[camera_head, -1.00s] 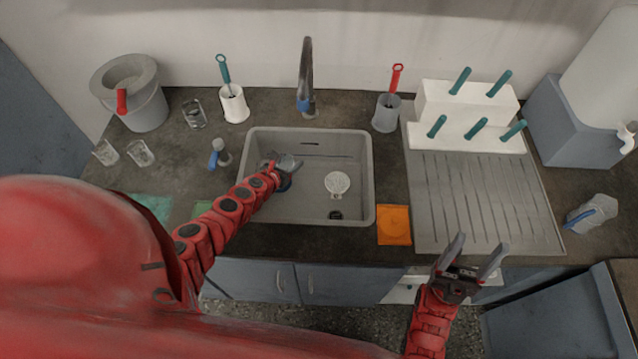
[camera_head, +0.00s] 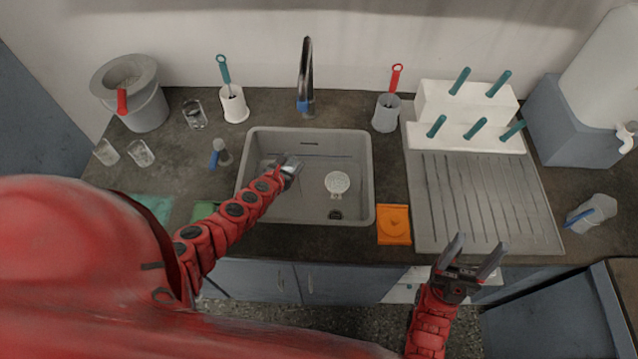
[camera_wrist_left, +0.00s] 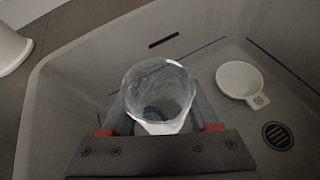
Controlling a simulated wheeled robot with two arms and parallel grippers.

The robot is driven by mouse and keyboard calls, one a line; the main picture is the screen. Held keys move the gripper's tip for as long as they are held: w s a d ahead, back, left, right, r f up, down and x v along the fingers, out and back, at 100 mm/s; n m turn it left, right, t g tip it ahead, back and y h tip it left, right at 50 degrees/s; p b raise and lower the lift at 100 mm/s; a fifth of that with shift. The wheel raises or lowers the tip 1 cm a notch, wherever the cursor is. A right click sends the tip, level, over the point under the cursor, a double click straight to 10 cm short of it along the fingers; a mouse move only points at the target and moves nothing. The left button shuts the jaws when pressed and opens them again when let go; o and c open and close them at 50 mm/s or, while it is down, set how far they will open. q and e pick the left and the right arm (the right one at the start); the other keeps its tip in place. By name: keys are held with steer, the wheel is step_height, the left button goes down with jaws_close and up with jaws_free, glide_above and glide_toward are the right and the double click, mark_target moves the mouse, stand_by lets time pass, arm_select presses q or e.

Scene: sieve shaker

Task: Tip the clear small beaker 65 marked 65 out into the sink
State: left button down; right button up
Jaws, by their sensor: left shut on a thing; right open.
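The sink (camera_head: 364,185) is a grey basin in the middle of the counter. My left gripper (camera_head: 289,168) is over the left part of the basin, shut on a clear small beaker. In the left wrist view the beaker (camera_wrist_left: 158,92) is between the two fingers (camera_wrist_left: 158,115), with its open mouth towards the camera. No liquid can be made out in it, and no marking can be read. In the head view the beaker is small and partly hidden by the gripper. My right gripper (camera_head: 468,256) is open and empty in front of the counter.
A white strainer cup (camera_head: 337,183) lies in the basin near the drain (camera_head: 335,214); the tap (camera_head: 305,80) stands behind. Several clear glasses (camera_head: 141,153) stand at the left. An orange sponge (camera_head: 394,224) and a ribbed draining board (camera_head: 480,200) are at the right.

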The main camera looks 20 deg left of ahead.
arm_select(q)
steer(key=shift+s+d+r+m+y, duration=0.15)
steer(key=shift+d+r+m+y, duration=0.3)
steer(key=shift+d+m+y, duration=0.15)
stand_by(1.1)
steer(key=shift+s+d+r+m+t+y+b, duration=0.2)
steer(key=shift+d+r+m+t+y, duration=0.25)
steer(key=shift+d+m, duration=0.2)
steer(key=shift+s+d+r+m+t+y+b, duration=0.15)
steer(key=shift+d+r+m+t+y, duration=0.2)
steer(key=shift+d+m+y, duration=0.25)
stand_by(1.7)
steer(key=shift+d+r+m+y+p, duration=0.15)
steer(key=shift+r+m, duration=0.15)
steer(key=shift+r, duration=0.25)
steer(key=shift+d+r+m+y+p, duration=0.15)
steer(key=shift+r+m, duration=0.1)
steer(key=shift+r, duration=0.3)
steer(key=shift+a+r+m+t+y+b, duration=0.15)
steer(key=shift+r+m+t+y+b, duration=0.15)
steer(key=shift+m+t+b, duration=0.25)
stand_by(1.0)
steer(key=shift+r+m+t, duration=0.25)
steer(key=shift+r+m, duration=0.1)
steer(key=shift+r, duration=0.2)
